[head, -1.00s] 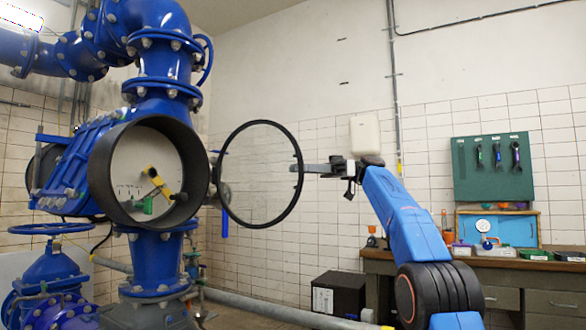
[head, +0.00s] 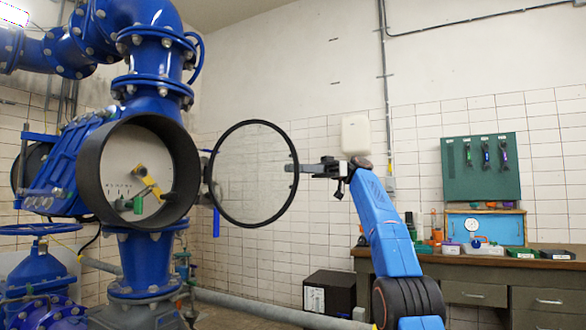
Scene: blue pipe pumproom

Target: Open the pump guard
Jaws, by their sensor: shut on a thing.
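The pump guard (head: 254,173) is a round clear disc with a black rim. It stands swung out to the right of the pump's black round housing (head: 88,172), joined near the housing's right edge. The housing's mouth is uncovered and shows a pale face with a yellow lever (head: 149,185) and a green part (head: 137,204). My gripper (head: 305,168) is at the guard's right edge, shut on what seems to be its handle; the jaws largely hide the grip.
A workbench (head: 455,262) with small items stands at the right, under a green tool board (head: 481,168). A black box (head: 329,293) is on the floor below the guard. A grey pipe (head: 250,308) runs low across the floor.

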